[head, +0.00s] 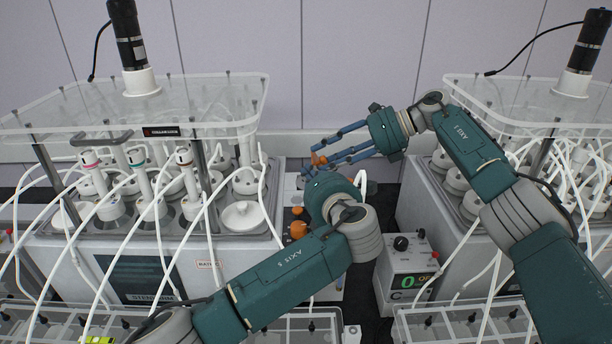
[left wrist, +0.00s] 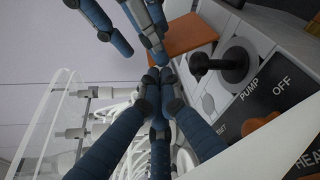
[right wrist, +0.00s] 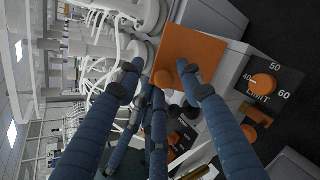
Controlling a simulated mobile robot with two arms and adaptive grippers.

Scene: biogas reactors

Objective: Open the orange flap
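The orange flap (right wrist: 192,52) shows as a flat orange square in the right wrist view. In the left wrist view the orange flap (left wrist: 190,36) is partly hidden by blue fingers. In the head view only a small orange part (head: 319,159) shows between the fingers. My right gripper (head: 325,148) reaches in from the right with its fingers apart; in the right wrist view its tips (right wrist: 158,68) are at the flap's near edge, contact unclear. My left gripper (left wrist: 156,74) has its fingertips together just below the flap; nothing is seen between them.
A black knob (left wrist: 235,62) and PUMP/OFF labels are beside the flap. An orange dial (right wrist: 263,86) sits on a panel nearby. A reactor bath with tubes (head: 150,205) stands left, another (head: 480,180) right. A small control box (head: 408,270) stands between them.

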